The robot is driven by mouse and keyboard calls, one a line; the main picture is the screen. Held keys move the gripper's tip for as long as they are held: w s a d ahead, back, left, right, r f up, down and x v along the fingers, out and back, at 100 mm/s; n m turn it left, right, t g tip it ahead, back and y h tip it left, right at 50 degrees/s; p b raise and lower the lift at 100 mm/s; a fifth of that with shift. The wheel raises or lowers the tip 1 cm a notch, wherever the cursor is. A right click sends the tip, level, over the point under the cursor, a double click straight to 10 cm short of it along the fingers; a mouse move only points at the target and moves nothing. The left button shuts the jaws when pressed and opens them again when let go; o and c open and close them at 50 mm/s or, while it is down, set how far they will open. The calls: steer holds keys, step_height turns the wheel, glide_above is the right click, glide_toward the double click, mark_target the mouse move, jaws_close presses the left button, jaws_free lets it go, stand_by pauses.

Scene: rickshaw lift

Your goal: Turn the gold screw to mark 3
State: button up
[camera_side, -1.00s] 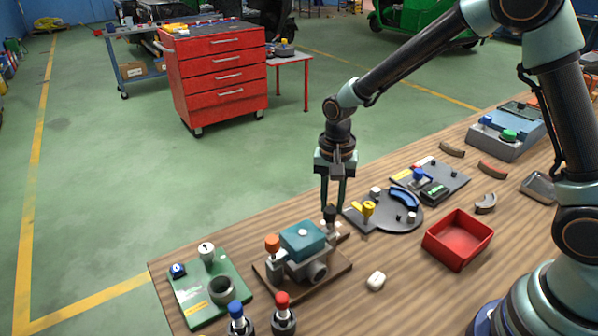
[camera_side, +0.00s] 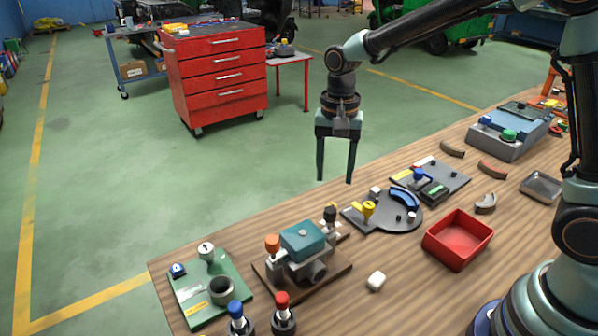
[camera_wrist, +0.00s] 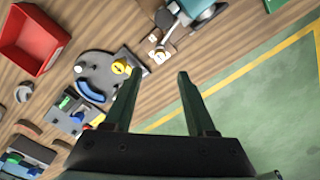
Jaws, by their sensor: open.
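The gold screw (camera_side: 332,205) shows small behind a dark knob at the back of the teal-topped carburettor (camera_side: 303,238) in the side view. In the wrist view the gold screw (camera_wrist: 160,56) sits on a pale round face at the board's edge. Its marks are too small to read. My gripper (camera_side: 335,181) points down, open and empty, above the screw and apart from it. In the wrist view my gripper (camera_wrist: 160,73) has its two fingers spread, with the screw beyond the gap between the tips.
A red tray (camera_side: 458,240), a green board (camera_side: 208,293) and red- and blue-topped bottles (camera_side: 284,316) stand on the bench. The space around my raised fingers is clear.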

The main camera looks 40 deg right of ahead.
steer(key=shift+r, duration=1.95)
steer(key=s+d+r+n+t, duration=0.2)
steer(key=s+d+r+n, duration=0.1)
steer(key=s, duration=0.3)
steer(key=s+d+r+n+t, duration=0.3)
steer(key=s+d+n, duration=0.1)
steer(key=s+n, duration=0.2)
steer(key=shift+s+t, duration=0.3)
steer(key=shift+s, duration=0.05)
steer(key=shift+d+r, duration=0.1)
